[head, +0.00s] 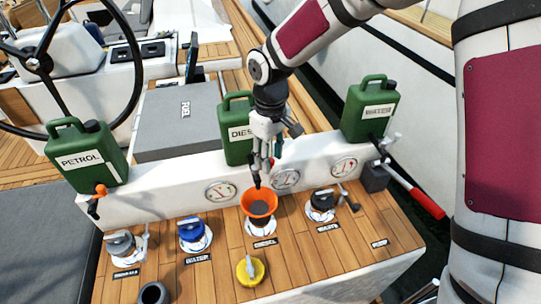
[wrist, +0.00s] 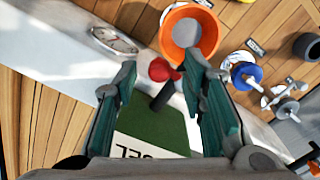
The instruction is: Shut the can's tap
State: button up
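The green diesel can (head: 236,143) stands on the white ledge, partly behind my gripper (head: 265,160) in the head view. In the wrist view its green, lettered face (wrist: 155,132) lies between my fingers. Its tap shows there as a red knob (wrist: 160,70) with a dark stub (wrist: 165,95). My gripper (wrist: 163,85) is open, with its fingers apart on either side of the tap and no visible grip on it. The orange funnel (head: 259,203) sits in the diesel filler below; it also shows in the wrist view (wrist: 188,33). No flowing liquid is discernible.
A petrol can (head: 84,160) with an orange tap stands left, a water can (head: 370,110) right. Round gauges line the ledge front. Blue water cap (head: 192,232), yellow cap (head: 250,270) and black waste cap (head: 322,203) are on the deck. A red-handled lever (head: 425,203) juts out right.

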jog(key=shift+f, duration=0.25)
grip_shut()
jog(key=shift+w+a+n, duration=0.1)
jog(key=shift+w+n, duration=0.15)
jog(key=shift+n, duration=0.45)
jog(key=shift+w+n, duration=0.25)
jog(key=shift+n, duration=0.45)
grip_release()
